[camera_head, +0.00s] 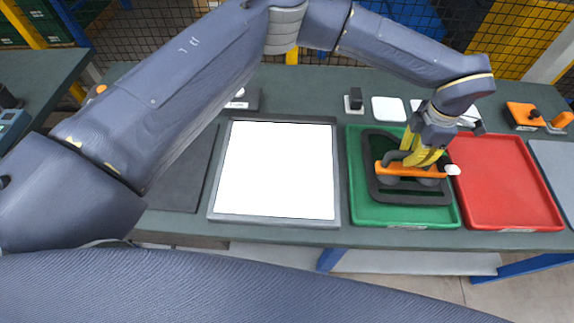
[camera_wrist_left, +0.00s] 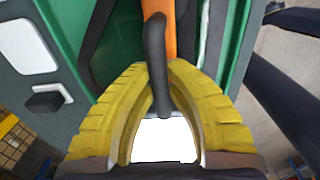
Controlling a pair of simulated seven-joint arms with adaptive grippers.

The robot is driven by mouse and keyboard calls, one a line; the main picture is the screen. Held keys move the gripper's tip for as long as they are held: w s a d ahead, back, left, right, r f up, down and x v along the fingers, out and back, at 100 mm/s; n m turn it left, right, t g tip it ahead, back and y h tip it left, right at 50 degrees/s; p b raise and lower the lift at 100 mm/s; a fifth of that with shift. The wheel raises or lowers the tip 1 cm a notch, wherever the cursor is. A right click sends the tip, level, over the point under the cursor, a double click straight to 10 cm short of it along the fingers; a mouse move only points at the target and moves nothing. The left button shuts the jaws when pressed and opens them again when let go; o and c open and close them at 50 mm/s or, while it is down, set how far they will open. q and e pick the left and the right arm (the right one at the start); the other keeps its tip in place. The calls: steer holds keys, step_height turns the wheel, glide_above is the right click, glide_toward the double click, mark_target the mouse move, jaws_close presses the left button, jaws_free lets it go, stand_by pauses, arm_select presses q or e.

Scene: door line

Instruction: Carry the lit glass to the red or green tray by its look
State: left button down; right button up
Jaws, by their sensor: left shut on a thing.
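A pane of glass with a dark rim (camera_head: 412,197) lies in or just above the green tray (camera_head: 360,213); I cannot tell if it touches. Green shows through its middle. An orange bar lifter (camera_head: 385,168) with a dark handle sits over the glass. My left gripper (camera_head: 425,158) has its yellow fingers shut on the lifter's handle. In the left wrist view, the fingers (camera_wrist_left: 160,100) close around the dark handle (camera_wrist_left: 154,60), with the orange bar (camera_wrist_left: 160,12) behind it. The red tray (camera_head: 505,190) stands right of the green one and looks empty. My right gripper is not in view.
A bright white light panel (camera_head: 277,170) in a grey frame lies left of the green tray, with nothing on it. White pads (camera_head: 389,109) and an orange block (camera_head: 524,114) sit along the back of the bench. A mesh fence stands behind.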

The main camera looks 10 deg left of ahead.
arm_select(q)
steer(key=shift+f, duration=0.5)
stand_by(0.8)
steer(key=c, duration=1.4)
jaws_free()
steer(key=shift+o, duration=0.2)
